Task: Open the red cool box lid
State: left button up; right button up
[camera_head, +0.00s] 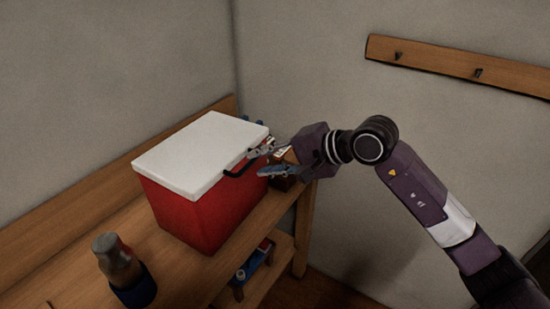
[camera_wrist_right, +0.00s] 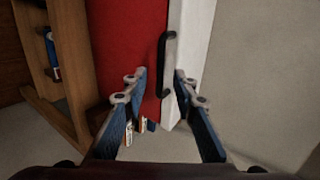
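The red cool box (camera_head: 200,213) stands on a wooden bench with its white lid (camera_head: 203,153) lying flat and closed on top. A black handle (camera_head: 243,165) sits on the lid's right-hand edge. In the right wrist view the handle (camera_wrist_right: 164,64) runs along the white lid (camera_wrist_right: 190,55) beside the red wall (camera_wrist_right: 128,50). My right gripper (camera_head: 262,160) is at the handle end of the box. In the right wrist view the blue fingers of this gripper (camera_wrist_right: 158,82) are apart, with the handle between or just beyond their tips; contact cannot be told. My left gripper is not in view.
A bottle with a grey top and dark base (camera_head: 123,270) stands on the bench (camera_head: 75,262) in front of the box. Small items (camera_head: 255,260) lie on a lower shelf. A wooden hook rail (camera_head: 460,62) is on the right wall. Space above the lid is clear.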

aim_at(250, 165)
jog(key=shift+b+x, duration=1.9)
jog(key=shift+x, duration=0.7)
jog(key=shift+a+f, duration=0.15)
jog(key=shift+w, duration=0.1)
grip_shut()
